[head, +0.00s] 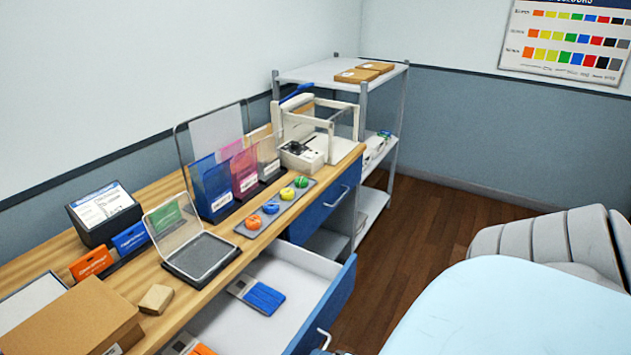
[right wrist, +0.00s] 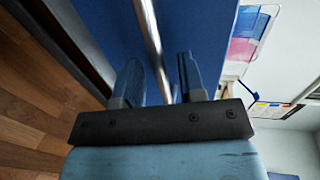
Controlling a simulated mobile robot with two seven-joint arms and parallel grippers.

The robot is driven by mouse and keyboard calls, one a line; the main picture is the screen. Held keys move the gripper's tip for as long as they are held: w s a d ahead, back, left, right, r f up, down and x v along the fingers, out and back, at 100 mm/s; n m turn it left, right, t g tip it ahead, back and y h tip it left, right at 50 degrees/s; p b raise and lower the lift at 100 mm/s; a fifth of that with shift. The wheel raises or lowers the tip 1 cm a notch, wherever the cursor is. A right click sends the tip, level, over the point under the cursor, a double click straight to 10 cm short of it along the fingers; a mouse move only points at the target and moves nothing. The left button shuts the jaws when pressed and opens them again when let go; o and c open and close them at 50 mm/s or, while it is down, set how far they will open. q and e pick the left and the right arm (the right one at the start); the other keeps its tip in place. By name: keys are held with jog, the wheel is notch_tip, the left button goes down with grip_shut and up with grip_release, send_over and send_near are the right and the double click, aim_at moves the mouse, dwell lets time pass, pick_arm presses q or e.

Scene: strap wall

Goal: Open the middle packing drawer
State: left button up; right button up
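A drawer with a blue front (head: 335,305) stands open under the bench in the head view. Its white inside (head: 290,265) holds a blue-and-grey packet and, nearer, an orange one. I cannot tell from the view whether this is the middle drawer. Its metal handle (head: 324,339) shows at the bottom edge. In the right wrist view, my right gripper (right wrist: 159,66) faces a blue panel (right wrist: 200,25). A metal bar handle (right wrist: 149,28) runs between its two blue fingers, with gaps visible beside it. My left gripper is not in view.
Another blue drawer (head: 325,205) farther along the bench looks closed. The wooden bench top (head: 185,275) carries a clear-lidded case, packets, coloured rolls and a cardboard box. A metal shelf rack (head: 385,150) stands beyond.

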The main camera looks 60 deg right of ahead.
jog(key=v, duration=1.2)
jog(key=shift+s+b, duration=0.2)
jog(key=shift+b, duration=0.15)
jog(key=shift+d, duration=0.1)
